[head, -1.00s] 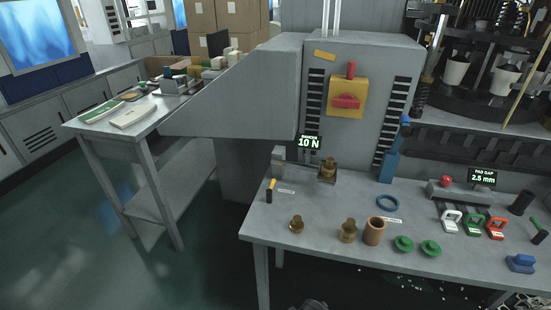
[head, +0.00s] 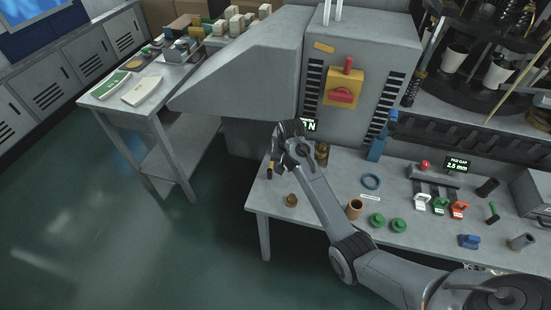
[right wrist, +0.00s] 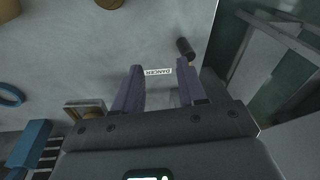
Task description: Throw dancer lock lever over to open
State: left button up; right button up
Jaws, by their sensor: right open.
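The dancer lock lever appears as a short dark handle (head: 270,171) with a yellow part at its top, at the left end of the bench in the head view. In the right wrist view a dark cylindrical handle (right wrist: 185,48) stands just beyond the fingertips, beside an upside-down "DANCER" label (right wrist: 158,72). My right gripper (head: 283,155) is over the bench's left end, close to the lever and partly covering that area. In the right wrist view its fingers (right wrist: 160,82) are apart with nothing between them; the handle is ahead of the right-hand finger. My left gripper is not in view.
A grey machine housing (head: 358,55) with a yellow switch plate stands behind. Floor is open left.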

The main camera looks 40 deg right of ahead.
jog(key=m+y, duration=0.1)
jog(key=m, duration=0.1)
send_near(271, 166)
jog(key=f+b, duration=0.1)
jog(key=f, duration=0.1)
jog(key=f+b, duration=0.1)
jog(key=f, duration=0.2)
jog(key=w+f+b, duration=0.1)
jog(key=f, duration=0.1)
jog(key=shift+a+f, duration=0.3)
jog(key=shift+f, duration=0.1)
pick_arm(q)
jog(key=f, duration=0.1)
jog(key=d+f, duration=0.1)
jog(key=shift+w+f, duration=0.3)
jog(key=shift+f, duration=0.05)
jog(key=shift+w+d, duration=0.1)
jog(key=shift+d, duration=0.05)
pick_arm(e)
jog(key=shift+w, duration=0.1)
grip_shut()
